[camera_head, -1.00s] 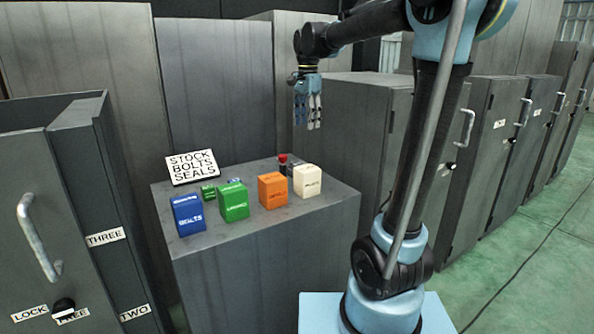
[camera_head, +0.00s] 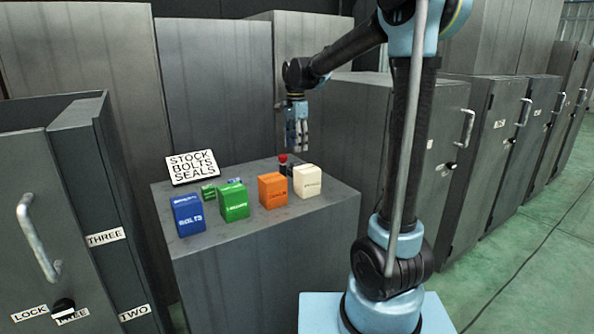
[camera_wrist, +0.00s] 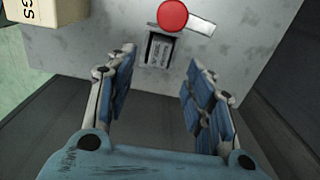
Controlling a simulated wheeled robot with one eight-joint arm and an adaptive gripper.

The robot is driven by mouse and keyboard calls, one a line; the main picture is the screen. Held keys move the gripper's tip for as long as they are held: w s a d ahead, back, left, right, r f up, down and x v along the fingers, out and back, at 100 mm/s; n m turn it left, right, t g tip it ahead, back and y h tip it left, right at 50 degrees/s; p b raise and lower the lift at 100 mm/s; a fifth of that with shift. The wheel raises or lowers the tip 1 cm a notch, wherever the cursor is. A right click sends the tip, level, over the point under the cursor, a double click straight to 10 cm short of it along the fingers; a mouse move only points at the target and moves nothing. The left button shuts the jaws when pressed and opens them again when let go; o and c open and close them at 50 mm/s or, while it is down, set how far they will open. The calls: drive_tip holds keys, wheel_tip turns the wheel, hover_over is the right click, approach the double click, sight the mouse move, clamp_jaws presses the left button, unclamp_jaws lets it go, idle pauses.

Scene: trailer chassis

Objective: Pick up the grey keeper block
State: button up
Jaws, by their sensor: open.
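My gripper (camera_head: 297,148) is open and empty, pointing down above the back right of the cabinet top. It also shows in the wrist view (camera_wrist: 160,60).
A red round knob (camera_wrist: 172,15) is right beside the grey block. A white block (camera_head: 307,181), orange block (camera_head: 272,190), green block (camera_head: 234,200) and blue block (camera_head: 188,215) stand on the cabinet (camera_head: 300,222). A sign (camera_head: 193,166) stands at its back left.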

sight(295, 162)
drive_tip(key=shift+a+f, duration=0.2)
drive_tip(key=shift+f, duration=3.35)
clamp_jaws()
